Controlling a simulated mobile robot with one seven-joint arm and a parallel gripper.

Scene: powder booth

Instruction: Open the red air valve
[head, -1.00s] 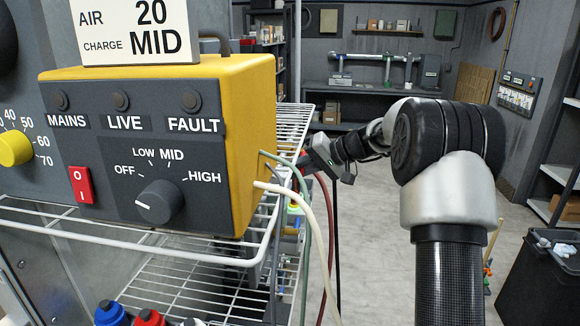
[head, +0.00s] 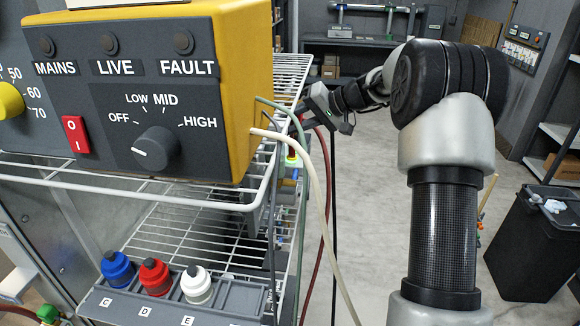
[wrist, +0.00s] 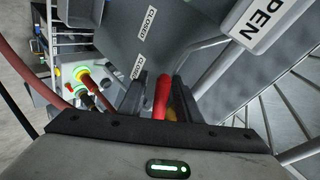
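The wrist view shows a red handle (wrist: 162,92), likely the lever of the red air valve, lying between the two dark fingers of my gripper (wrist: 160,85). The fingers stand apart on either side of it, and I see no clear grip on it. A grey plate with "CLOSED" labels (wrist: 146,22) is just beyond, and an "OPEN" sign (wrist: 262,22) is at the upper right. In the head view my gripper (head: 318,104) is beside the wire rack, behind the yellow control box (head: 236,100). Its fingertips and the valve are not clear there.
The wire rack (head: 190,222) holds the yellow box and a tray (head: 236,299) of capped bottles below. Pale, green and dark red hoses hang near my gripper. A black bin (head: 530,245) stands at the right. The floor between is open.

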